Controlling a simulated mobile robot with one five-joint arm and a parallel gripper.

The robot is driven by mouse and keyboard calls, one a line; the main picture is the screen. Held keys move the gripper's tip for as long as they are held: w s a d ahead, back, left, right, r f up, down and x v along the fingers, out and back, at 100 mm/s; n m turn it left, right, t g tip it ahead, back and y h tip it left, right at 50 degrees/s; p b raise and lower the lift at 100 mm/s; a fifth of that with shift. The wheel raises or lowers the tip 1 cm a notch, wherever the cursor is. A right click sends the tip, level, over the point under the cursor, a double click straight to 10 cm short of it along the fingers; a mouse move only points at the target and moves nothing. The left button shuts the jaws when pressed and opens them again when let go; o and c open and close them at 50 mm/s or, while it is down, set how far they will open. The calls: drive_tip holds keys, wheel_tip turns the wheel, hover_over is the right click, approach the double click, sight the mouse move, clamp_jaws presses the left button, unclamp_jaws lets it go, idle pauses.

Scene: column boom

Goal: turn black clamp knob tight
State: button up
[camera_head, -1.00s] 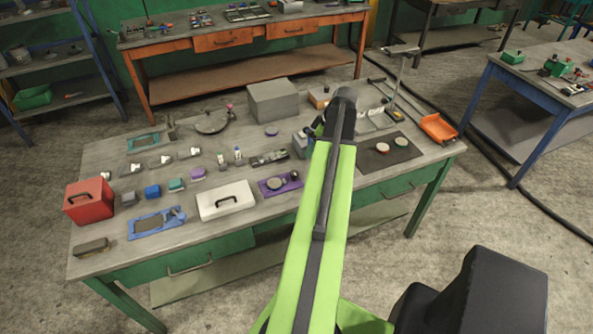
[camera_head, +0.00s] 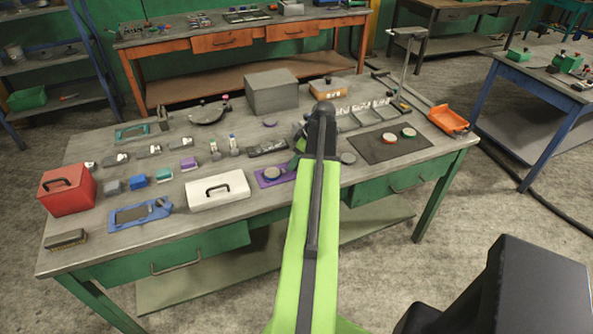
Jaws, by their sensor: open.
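I cannot make out the black clamp knob for certain. A purple plate (camera_head: 262,183) with a grey disc (camera_head: 272,173) on it lies at the bench's front middle; its right end is hidden behind my arm. A metal post stand (camera_head: 408,68) rises at the back right of the bench, with small dark parts near its foot, too small to identify. My green and black arm reaches over the middle of the bench. My gripper is hidden behind the arm, so its place relative to the knob does not show.
A large grey box (camera_head: 271,92) stands at the back. A white case (camera_head: 217,190) and a red box (camera_head: 67,190) stand along the front left. A dark mat (camera_head: 378,153) and an orange tray (camera_head: 447,119) lie at the right. Small parts crowd the left half.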

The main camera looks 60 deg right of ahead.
drive_tip(key=shift+w+f, duration=0.15)
drive_tip(key=shift+f, duration=0.3)
drive_tip(key=shift+r, duration=0.15)
drive_tip(key=shift+c, duration=0.2)
clamp_jaws()
drive_tip(key=shift+d, duration=0.15)
